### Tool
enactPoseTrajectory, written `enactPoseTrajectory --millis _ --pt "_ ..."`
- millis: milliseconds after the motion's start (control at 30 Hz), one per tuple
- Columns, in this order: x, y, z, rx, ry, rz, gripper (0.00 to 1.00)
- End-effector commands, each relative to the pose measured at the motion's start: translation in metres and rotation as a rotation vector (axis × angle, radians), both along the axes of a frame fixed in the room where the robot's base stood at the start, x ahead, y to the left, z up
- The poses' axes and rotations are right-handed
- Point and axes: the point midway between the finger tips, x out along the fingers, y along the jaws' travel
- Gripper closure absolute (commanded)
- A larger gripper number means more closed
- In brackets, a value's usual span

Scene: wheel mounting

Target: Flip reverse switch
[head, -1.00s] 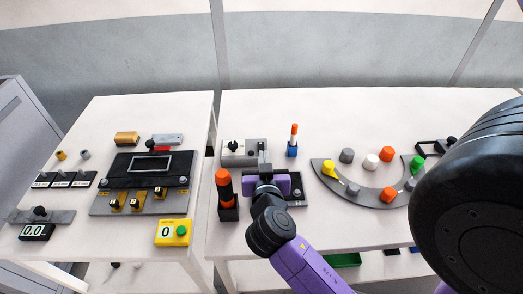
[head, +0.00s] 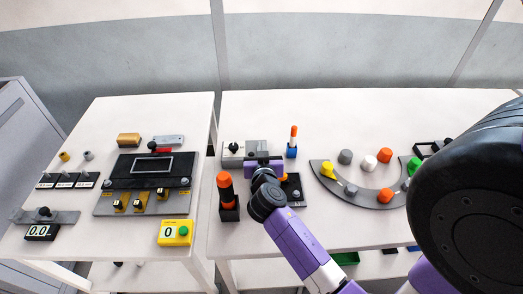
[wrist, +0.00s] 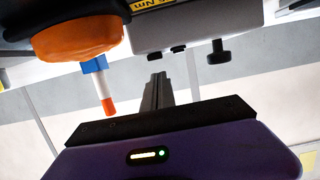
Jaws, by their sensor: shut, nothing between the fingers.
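My gripper (head: 263,164) is purple and stands over the near left part of the right-hand table, just behind a dark plate (head: 292,188). In the wrist view its fingers (wrist: 158,92) are together and hold nothing. A grey box (head: 236,150) with a black knob lies just beyond my gripper; in the wrist view a grey body (wrist: 178,30) with black knobs shows close above the fingers, beside a yellow "Nm" label. I cannot tell which part is the reverse switch. My gripper hides part of the box and plate.
An orange-topped black post (head: 226,190) stands close left of my arm. An orange and white stick in a blue holder (head: 292,151) stands behind right. A curved grey tray (head: 345,190) with coloured knobs lies to the right. The left table holds a dark panel (head: 150,182).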

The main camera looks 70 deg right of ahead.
Motion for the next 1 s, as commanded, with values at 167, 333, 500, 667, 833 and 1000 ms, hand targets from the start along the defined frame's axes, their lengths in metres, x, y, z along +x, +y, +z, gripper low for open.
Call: enactPoseTrajectory --millis 167,333,500,667,833,1000 --pt "0.0 0.0 -0.013 -0.001 0.001 0.0 1.0" --pt "0.0 0.0 -0.015 -0.002 -0.001 0.001 1.0" --pt "0.0 0.0 -0.014 -0.002 -0.001 0.001 1.0" --pt "0.0 0.001 -0.018 -0.002 -0.001 0.001 1.0" --pt "0.0 0.001 -0.02 -0.002 -0.001 0.0 1.0" --pt "0.0 0.001 -0.02 0.0 0.0 0.0 1.0"
